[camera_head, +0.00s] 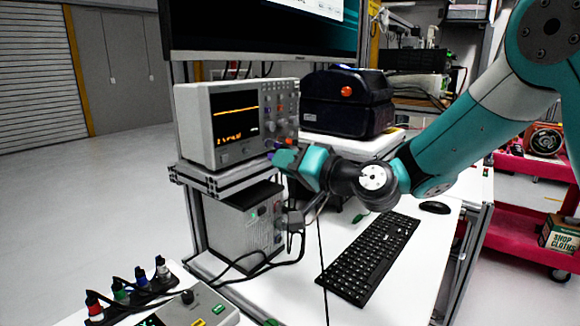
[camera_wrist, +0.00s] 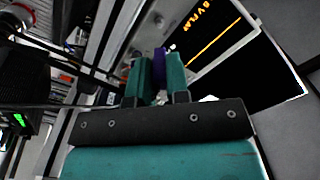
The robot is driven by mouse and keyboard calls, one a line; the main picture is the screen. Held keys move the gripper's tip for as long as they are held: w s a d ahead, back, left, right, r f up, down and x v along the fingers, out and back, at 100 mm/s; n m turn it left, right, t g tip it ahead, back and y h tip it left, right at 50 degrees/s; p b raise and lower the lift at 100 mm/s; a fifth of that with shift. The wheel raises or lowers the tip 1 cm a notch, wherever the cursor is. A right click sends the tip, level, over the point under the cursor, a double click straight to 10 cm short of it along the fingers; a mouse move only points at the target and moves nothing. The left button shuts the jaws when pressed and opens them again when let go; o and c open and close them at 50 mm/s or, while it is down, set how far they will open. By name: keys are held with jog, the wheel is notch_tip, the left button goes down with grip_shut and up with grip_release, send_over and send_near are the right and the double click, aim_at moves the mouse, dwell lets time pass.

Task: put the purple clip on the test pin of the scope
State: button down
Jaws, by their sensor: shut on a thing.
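The scope (camera_head: 196,125) is a light grey box with a lit screen on a shelf at left centre of the head view. My gripper (camera_head: 277,157) is at the lower right corner of its front. In the wrist view my gripper's two teal fingers (camera_wrist: 160,72) are shut on the purple clip (camera_wrist: 159,60), which shows between them. The scope's dark screen (camera_wrist: 225,55) with an orange trace is just to the right there. The test pin is not clearly visible, so I cannot tell whether the clip touches it.
A keyboard (camera_head: 370,258) and mouse (camera_head: 435,207) lie on the white table. Coloured plugs (camera_head: 120,290) are at the lower left. A monitor (camera_head: 262,28) is above.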

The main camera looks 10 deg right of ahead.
jog(key=p+x, duration=0.4)
jog(key=x, duration=0.2)
dwell(0.5)
jog(key=shift+w+a+f, duration=0.1)
jog(key=shift+w+a, duration=0.05)
jog(key=shift+b, duration=0.65)
dwell(1.3)
jog(key=shift+a, duration=0.1)
dwell(0.4)
jog(key=c, duration=1)
grip_release()
